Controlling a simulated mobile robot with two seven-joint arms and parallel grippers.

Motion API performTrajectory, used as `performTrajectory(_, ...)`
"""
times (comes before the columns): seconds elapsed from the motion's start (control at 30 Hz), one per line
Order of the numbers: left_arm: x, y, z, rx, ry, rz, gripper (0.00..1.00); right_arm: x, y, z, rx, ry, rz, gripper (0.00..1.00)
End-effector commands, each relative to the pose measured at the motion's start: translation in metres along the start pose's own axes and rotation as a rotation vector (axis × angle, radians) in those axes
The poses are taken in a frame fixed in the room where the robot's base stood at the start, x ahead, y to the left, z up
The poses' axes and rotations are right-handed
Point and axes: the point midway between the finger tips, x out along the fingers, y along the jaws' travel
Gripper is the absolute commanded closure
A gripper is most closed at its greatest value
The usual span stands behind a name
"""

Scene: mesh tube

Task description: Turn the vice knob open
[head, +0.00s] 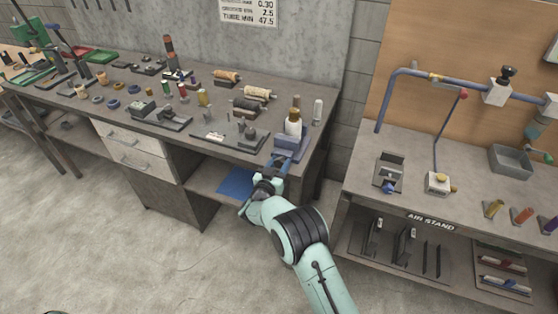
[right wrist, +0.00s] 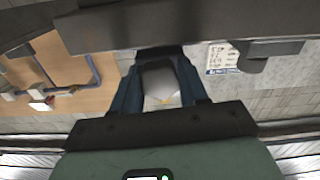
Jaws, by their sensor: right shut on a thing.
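My right gripper (head: 280,160) has blue fingers and is at the front right corner of the long workbench, against a blue-grey block (head: 291,147) that looks like the vice. The fingers are shut on a small part at the front of this block, likely the vice knob, which they mostly hide. In the right wrist view my blue fingers (right wrist: 160,55) close in at a dark part (right wrist: 158,52) just below a dark grey body (right wrist: 130,22). How far the knob is turned cannot be told. My left gripper is not in view.
A white bottle (head: 293,124) stands at the block, with a slim white bottle (head: 318,110) to its right. Spools (head: 255,93) and small tools crowd the workbench (head: 215,155). The air stand (head: 432,223) is to the right across a gap. The floor (head: 150,250) is clear.

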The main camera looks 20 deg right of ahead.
Motion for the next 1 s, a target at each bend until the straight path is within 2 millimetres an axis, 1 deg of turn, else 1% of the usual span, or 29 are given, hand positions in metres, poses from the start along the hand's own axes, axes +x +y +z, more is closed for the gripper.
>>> performTrajectory(0.03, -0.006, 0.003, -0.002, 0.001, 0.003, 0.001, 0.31, 0.0, -0.001, -0.002, -0.031, -0.001, -0.001, 0.87)
performTrajectory(0.1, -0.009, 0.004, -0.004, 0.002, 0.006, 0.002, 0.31, 0.0, -0.001, -0.002, -0.071, -0.002, -0.001, 0.87)
performTrajectory(0.4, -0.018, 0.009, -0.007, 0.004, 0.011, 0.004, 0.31, -0.001, -0.001, 0.0, -0.176, -0.002, -0.001, 0.87)
performTrajectory(0.93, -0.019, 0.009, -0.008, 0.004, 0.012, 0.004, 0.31, -0.001, 0.0, 0.001, -0.197, -0.002, -0.002, 0.87)
performTrajectory(0.97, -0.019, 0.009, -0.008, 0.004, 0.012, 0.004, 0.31, -0.001, 0.0, 0.001, -0.197, -0.002, -0.002, 0.47)
performTrajectory(1.0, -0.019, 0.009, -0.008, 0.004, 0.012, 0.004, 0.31, -0.001, 0.0, 0.001, -0.197, -0.002, -0.002, 0.34)
